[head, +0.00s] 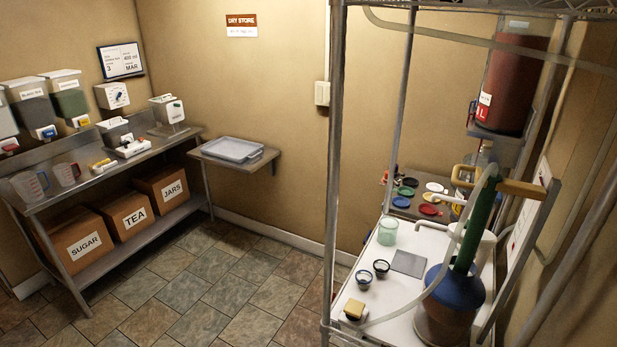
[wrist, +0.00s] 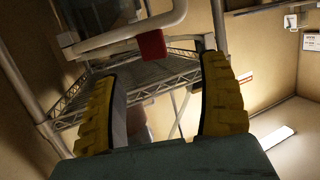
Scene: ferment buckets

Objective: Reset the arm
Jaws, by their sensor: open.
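My gripper (wrist: 160,72) shows in the wrist view with its two yellow, ribbed fingers spread wide apart. Nothing is held between them. Beyond the fingers are a wire shelf (wrist: 150,78), a pale curved pipe (wrist: 135,33) and a small red block (wrist: 150,44); none of them is clearly touched by the fingers. I cannot make out my gripper in the head view.
In the head view, a metal rack post (head: 334,170) stands before a white worktop (head: 375,290) with a blue-collared vessel (head: 447,305), a green cup (head: 388,232) and small jars. A steel bench (head: 95,178) lines the left wall. The tiled floor (head: 215,285) between is clear.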

